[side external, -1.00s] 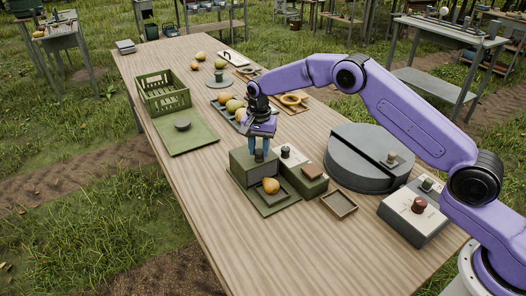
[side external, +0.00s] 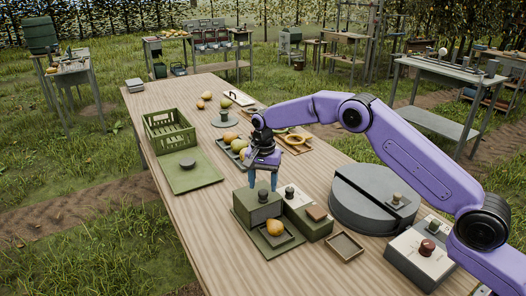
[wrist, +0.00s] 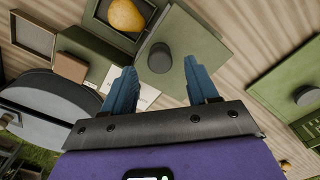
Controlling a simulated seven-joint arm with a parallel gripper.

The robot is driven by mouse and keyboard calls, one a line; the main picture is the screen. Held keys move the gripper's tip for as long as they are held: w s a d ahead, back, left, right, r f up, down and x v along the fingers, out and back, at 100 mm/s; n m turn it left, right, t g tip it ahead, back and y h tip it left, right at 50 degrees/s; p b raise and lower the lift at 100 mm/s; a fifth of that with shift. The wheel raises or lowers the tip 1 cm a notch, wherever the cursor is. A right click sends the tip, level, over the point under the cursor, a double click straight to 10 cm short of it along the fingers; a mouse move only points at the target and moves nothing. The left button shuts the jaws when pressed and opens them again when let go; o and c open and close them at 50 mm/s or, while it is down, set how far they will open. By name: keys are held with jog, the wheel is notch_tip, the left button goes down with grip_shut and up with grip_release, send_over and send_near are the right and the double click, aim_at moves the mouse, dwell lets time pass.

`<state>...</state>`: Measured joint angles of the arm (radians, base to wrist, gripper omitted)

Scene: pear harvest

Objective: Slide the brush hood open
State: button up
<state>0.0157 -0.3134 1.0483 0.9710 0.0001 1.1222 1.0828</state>
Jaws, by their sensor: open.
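The brush hood is a green box (side external: 243,207) with a dark round knob (side external: 262,194) on top. A yellow pear (side external: 275,228) sits in a small dark tray at its front; the pear (wrist: 126,14) also shows at the top of the wrist view. My gripper (side external: 262,185) points down just above and behind the knob, with its blue fingers apart and nothing between them. In the wrist view the hood top (wrist: 195,50) and knob (wrist: 160,58) lie ahead of the fingertips. The knob appears roughly in line with the gap; contact cannot be told.
A green box with a white panel and brown block (side external: 316,213) stands right beside the hood. Further right are a grey drum (side external: 360,215) and a control box (side external: 424,258). An empty tray (side external: 345,247) lies in front. A green crate (side external: 170,136) and board with disc stand left.

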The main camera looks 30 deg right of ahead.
notch_tip(320, 180, up, 15)
dwell(0.3)
jog(key=shift+f, duration=0.1)
dwell(0.4)
jog(key=s+a+r+n, duration=0.2)
jog(key=s+n, duration=0.4)
jog(key=s, duration=0.5)
jog(key=s+a+r+n, duration=0.1)
jog(key=s+n, duration=0.4)
jog(key=s, duration=0.6)
jog(key=s+d+f+n, duration=0.3)
jog(key=s+d+n, duration=0.2)
jog(key=s, duration=0.7)
jog(key=s+d+f+n, duration=0.3)
jog(key=s+d+n, duration=0.2)
jog(key=s, duration=0.7)
jog(key=d, duration=0.2)
jog(key=shift+s+d+n, duration=0.3)
jog(key=shift+s+d, duration=0.05)
jog(key=shift+r, duration=0.1)
